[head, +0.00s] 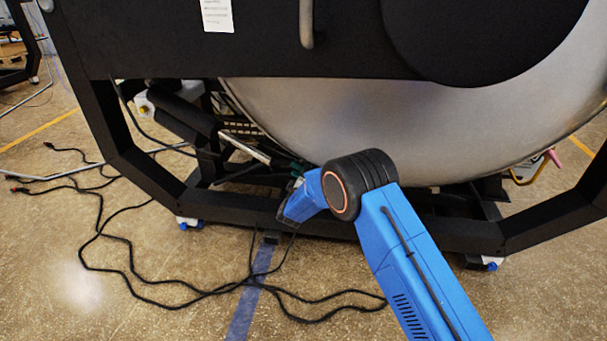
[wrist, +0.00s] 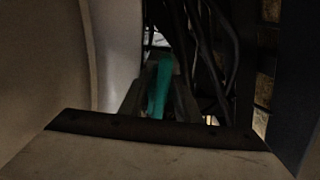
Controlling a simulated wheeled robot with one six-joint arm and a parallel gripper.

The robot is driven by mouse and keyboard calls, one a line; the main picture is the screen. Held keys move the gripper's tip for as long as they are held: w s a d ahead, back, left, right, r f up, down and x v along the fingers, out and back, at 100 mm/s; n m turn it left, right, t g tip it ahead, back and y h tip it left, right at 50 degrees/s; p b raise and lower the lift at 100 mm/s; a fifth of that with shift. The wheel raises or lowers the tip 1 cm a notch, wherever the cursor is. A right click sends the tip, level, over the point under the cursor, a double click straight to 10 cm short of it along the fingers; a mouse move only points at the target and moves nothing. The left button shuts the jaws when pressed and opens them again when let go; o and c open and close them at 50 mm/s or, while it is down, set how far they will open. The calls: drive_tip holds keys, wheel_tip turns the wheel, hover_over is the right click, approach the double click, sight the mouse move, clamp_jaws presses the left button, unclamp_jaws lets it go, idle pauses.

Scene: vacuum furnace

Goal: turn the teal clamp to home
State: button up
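The teal clamp (wrist: 160,88) shows in the wrist view as a narrow upright teal handle. It stands between the two dark fingers of my gripper (wrist: 159,100), one on either side. Any gap between the fingers and the handle is too dark to make out, so I cannot tell whether they grip it. The handle's lower end is hidden behind the dark edge of my gripper. In the head view, a small bit of teal (head: 297,165) shows under the vessel, right by the end of my blue arm. My gripper itself is mostly hidden there.
The rounded metal vessel (head: 420,125) hangs low above my arm. A black frame (head: 340,226) surrounds the space, with a beam in front. Dark cables (wrist: 218,50) run close to the clamp's right. Loose black cables (head: 100,228) lie on the floor at left.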

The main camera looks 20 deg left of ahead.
clamp_jaws()
